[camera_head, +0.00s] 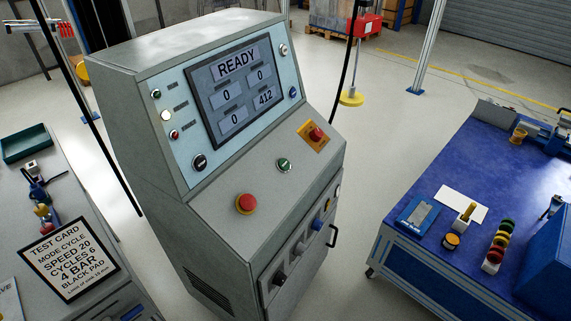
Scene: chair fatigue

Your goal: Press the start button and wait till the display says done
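The grey control console (233,173) stands in the middle of the view, with a sloped desk below an upright panel. Its display (236,88) reads READY, with boxes below showing 0, 0, 0 and 412. A green button (284,165), likely the start button, sits on the sloped desk; its label is too small to read. Neither of my grippers is in view.
A grey cabinet at left carries a test card (69,259) reading mode cycle, speed 20, cycles 6, 4 bar, black pad. A blue workbench (447,172) with small parts stands at right. Several knobs (300,248) line the console's lower front. Floor between console and bench is clear.

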